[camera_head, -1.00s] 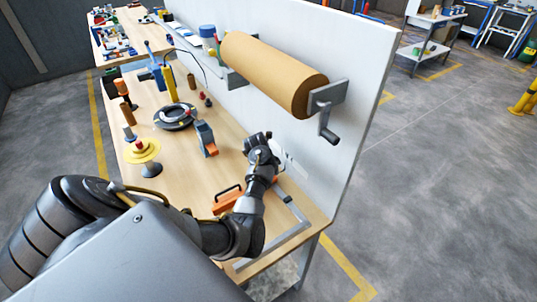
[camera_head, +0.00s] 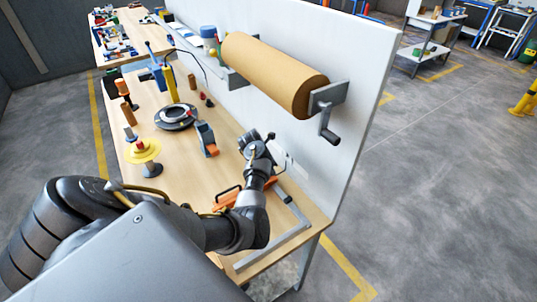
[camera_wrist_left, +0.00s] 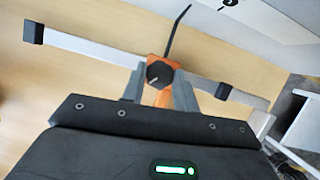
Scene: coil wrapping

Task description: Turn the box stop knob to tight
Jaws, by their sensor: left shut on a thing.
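The box stop shows in the left wrist view as an orange block (camera_wrist_left: 170,64) on a long metal bar (camera_wrist_left: 95,48) with black end pads. Its round black knob (camera_wrist_left: 158,74) carries a light pointer mark; I cannot read any tight marking. My left gripper (camera_wrist_left: 159,88) is shut on the knob, with one grey finger on each side of it. In the head view my left gripper (camera_head: 257,150) is low over the near end of the bench, and the arm hides the knob. My right gripper is not in view.
A brown paper roll (camera_head: 270,72) with a crank (camera_head: 327,125) hangs on the white panel (camera_head: 345,60) beside the arm. An orange tool (camera_head: 228,198) and a grey metal frame (camera_head: 290,235) lie close by. A black coil (camera_head: 175,117) and several tools stand farther along the bench.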

